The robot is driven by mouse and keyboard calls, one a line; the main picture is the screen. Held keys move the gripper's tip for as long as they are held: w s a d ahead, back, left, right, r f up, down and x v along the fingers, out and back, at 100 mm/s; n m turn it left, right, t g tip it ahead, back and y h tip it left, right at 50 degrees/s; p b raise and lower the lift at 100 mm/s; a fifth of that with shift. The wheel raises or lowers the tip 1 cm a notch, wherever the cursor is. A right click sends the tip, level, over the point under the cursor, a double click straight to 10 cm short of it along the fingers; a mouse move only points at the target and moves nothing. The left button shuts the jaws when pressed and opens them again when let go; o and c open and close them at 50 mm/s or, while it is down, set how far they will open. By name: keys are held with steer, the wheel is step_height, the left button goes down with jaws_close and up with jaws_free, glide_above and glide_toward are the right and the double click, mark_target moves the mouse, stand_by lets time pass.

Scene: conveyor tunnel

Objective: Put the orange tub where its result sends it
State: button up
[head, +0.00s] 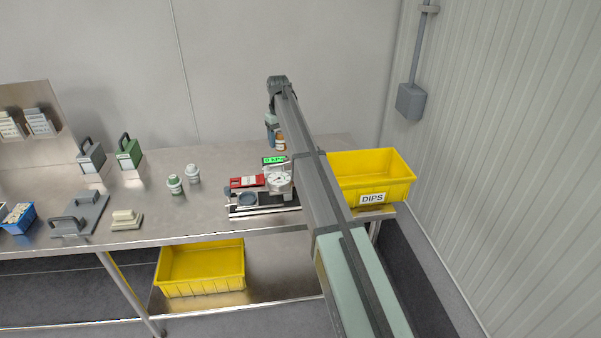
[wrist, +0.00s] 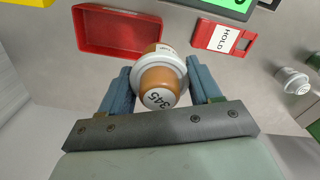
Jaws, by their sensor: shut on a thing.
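The orange tub (wrist: 161,84) sits between the two blue fingers of my gripper (wrist: 158,90), which is shut on it. Its orange end faces the wrist camera and bears the digits 345, with a white band around it. In the head view the tub (head: 281,144) shows beside my gripper (head: 271,132), over the back of the steel bench. A lit green display (head: 273,160) stands in front of it; its text is too small to read. A red piece (wrist: 224,37) labelled HOLD and an open, empty-looking red tray (wrist: 122,30) show in the wrist view.
A yellow bin (head: 398,187) marked DIPS stands at the bench's right end, partly behind my arm. Another yellow bin (head: 200,287) is on the lower shelf. Two small pots (head: 175,186) stand left of the instrument (head: 278,182). A grey wall runs behind the bench.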

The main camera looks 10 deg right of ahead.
steer(key=w+d+f+m, duration=0.1)
steer(key=w+d+f, duration=0.15)
steer(key=d, duration=0.55)
steer(key=f, duration=1)
steer(key=shift+s+a, duration=0.1)
steer(key=shift+s, duration=0.25)
steer(key=shift+f, duration=0.15)
steer(key=o, duration=1.5)
step_height(320, 180, up, 12)
steer(key=shift+r, duration=0.2)
